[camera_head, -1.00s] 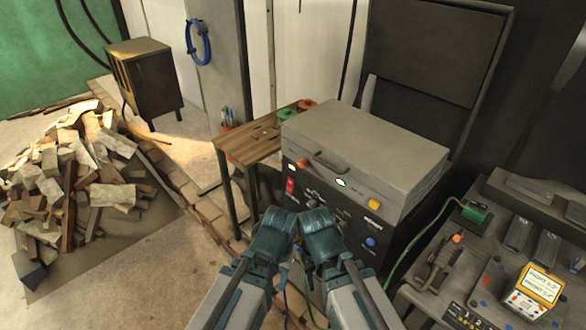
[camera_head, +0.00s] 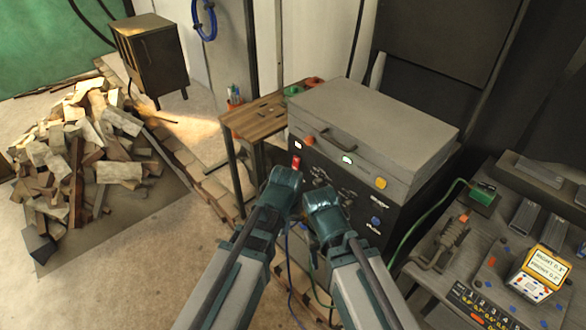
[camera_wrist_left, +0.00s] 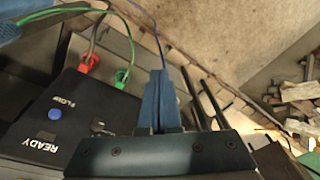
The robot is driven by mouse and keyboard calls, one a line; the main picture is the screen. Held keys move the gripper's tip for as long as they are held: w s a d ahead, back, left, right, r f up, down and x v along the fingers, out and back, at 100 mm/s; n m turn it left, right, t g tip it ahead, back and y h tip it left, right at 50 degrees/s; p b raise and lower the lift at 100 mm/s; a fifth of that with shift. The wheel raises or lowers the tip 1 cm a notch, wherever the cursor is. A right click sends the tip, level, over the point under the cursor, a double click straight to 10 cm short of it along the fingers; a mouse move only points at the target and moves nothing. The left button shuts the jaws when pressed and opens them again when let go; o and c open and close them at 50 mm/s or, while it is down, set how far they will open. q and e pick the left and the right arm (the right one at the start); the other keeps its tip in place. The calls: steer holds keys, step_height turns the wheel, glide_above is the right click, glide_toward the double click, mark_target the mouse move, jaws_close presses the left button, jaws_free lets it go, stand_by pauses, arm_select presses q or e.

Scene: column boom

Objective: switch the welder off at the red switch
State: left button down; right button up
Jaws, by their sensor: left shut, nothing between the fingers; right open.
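The welder is a grey-lidded box (camera_head: 375,118) with a dark front panel. Its red switch (camera_head: 296,161) is at the upper left of that panel in the head view, and I do not see it in the left wrist view. My left gripper (camera_head: 283,178) is just below the switch in the head view; its fingers are hidden there, and I cannot tell whether they touch the panel. In the left wrist view its fingers (camera_wrist_left: 158,100) are shut together with nothing between them. My right gripper (camera_head: 323,202) is right of it, before the lower panel, open, its fingertips hidden.
The panel's blue button (camera_wrist_left: 54,114) and red plug (camera_wrist_left: 89,63) and green plug (camera_wrist_left: 122,78) show in the left wrist view. A wooden side table (camera_head: 258,118) stands left of the welder. A cluttered bench (camera_head: 455,265) stands right. A wood pile (camera_head: 85,165) lies left.

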mark_target(296, 163)
arm_select(q)
steer(key=w+a+n+t+b, duration=0.1)
steer(key=w+n, duration=0.2)
steer(key=w, duration=0.6)
steer(key=w+a+n+t+b, duration=0.1)
steer(key=w+n+t, duration=0.1)
steer(key=w, duration=0.7)
steer(key=w+a+n+t+h+b, duration=0.1)
steer(key=w+n, duration=0.3)
steer(key=w, duration=0.6)
steer(key=shift+f+t, duration=0.3)
steer(key=shift+t, duration=0.4)
steer(key=shift+w, duration=0.1)
steer(key=w+d+f+b, duration=0.3)
steer(key=w+f+b, duration=0.5)
steer(key=f+b, duration=0.1)
steer(key=shift+w+d, duration=0.15)
steer(key=shift+d, duration=0.05)
steer(key=shift+b, duration=0.3)
